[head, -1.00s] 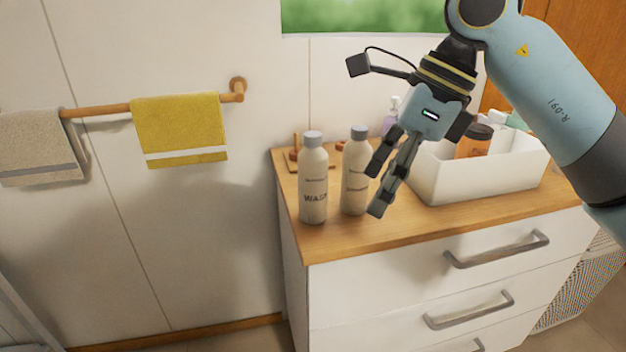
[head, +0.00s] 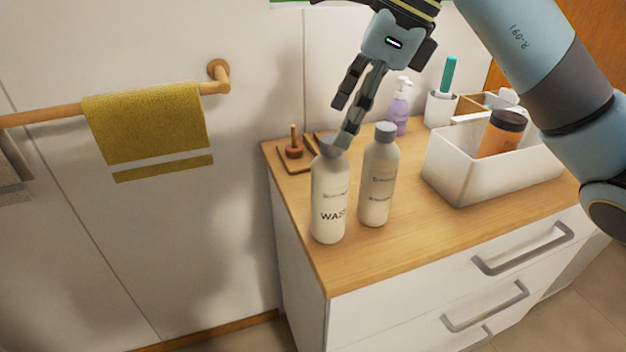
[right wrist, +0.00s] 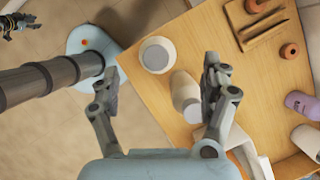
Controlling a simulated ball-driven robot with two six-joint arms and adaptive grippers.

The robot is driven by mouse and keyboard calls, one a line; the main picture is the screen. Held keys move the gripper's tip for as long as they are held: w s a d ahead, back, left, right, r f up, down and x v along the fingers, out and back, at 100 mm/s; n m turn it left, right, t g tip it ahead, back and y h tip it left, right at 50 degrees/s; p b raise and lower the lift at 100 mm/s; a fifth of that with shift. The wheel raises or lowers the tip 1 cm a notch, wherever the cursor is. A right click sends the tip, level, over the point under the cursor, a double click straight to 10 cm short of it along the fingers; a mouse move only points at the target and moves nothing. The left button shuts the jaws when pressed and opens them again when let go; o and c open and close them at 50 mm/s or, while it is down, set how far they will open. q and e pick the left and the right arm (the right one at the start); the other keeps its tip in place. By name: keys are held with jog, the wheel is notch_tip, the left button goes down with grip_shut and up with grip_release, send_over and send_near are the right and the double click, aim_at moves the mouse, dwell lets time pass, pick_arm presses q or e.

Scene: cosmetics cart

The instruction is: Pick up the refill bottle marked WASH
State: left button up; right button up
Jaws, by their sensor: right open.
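The WASH bottle (head: 329,205) is a pale upright bottle with a grey cap and dark lettering, standing near the left end of the wooden cart top. A similar bottle (head: 377,185) stands close on its right. My right gripper (head: 343,122) is open and empty, above the WASH bottle, with one fingertip overlapping its cap in the head view. In the right wrist view, the WASH bottle (right wrist: 157,55) appears between the open fingers (right wrist: 160,80), the other bottle (right wrist: 186,95) just below it. A dark part that looks like my left gripper (right wrist: 20,22) shows small in the corner; its jaws are unclear.
A white bin (head: 480,185) with an orange jar (head: 502,135) stands on the right of the top. A purple pump bottle (head: 398,108), a white cup (head: 440,108) and a wooden tray (head: 292,165) are at the back. A yellow towel (head: 150,125) hangs left.

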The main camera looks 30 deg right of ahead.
aim_at(318, 176)
jog(key=x, duration=0.4)
jog(key=shift+s+a, duration=0.1)
jog(key=shift+a+f, duration=0.2)
jog(key=shift+f, duration=0.45)
jog(key=x, duration=0.5)
jog(key=shift+f, duration=0.1)
jog(key=c, duration=0.6)
pick_arm(q)
jog(key=shift+s+r, duration=0.25)
jog(key=shift+s, duration=0.35)
pick_arm(e)
jog(key=c, duration=1)
